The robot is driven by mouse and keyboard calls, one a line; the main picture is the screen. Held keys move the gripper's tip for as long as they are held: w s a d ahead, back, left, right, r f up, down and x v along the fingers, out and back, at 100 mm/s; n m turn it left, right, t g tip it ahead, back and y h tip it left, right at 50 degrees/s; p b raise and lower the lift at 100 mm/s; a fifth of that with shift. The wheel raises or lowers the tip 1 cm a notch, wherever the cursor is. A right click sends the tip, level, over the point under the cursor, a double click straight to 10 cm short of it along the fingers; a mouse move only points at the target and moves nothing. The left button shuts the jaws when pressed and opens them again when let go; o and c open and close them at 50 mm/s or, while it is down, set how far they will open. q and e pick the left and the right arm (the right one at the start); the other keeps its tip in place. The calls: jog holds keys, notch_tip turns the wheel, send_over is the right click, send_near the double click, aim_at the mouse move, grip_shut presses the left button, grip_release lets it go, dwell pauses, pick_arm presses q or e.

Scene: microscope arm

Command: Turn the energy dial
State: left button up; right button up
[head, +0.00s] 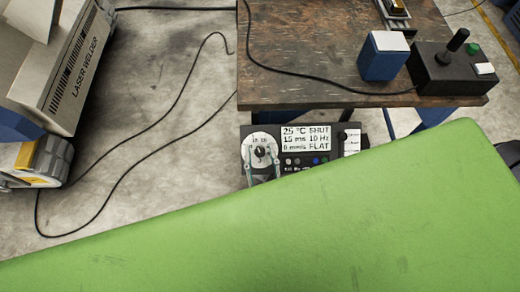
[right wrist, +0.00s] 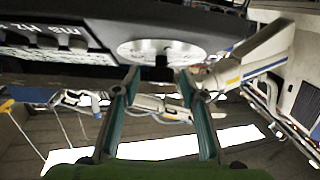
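The energy dial (head: 259,152) is a small dark knob on a round pale plate with numbers, at the left of a black control panel (head: 322,160). The panel's white screen (head: 305,138) reads 25 °C, SHUT, 15 ms, 10 Hz, 0 mm/s and FLAT. My right gripper (head: 262,163) has its two teal fingers apart, one on each side of the lower part of the plate. In the right wrist view the dark knob (right wrist: 161,60) sits between the open fingertips (right wrist: 158,75), with gaps on both sides. My left gripper is in neither view.
My green arm covers the lower part of the head view. A worn table (head: 330,50) stands behind the panel, with a blue box (head: 383,58) and a black joystick box (head: 452,70). The laser welder (head: 75,60) stands at left. Cables cross the floor.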

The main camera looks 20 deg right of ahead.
jog(key=shift+w, duration=0.45)
grip_shut()
jog(key=shift+d, duration=0.1)
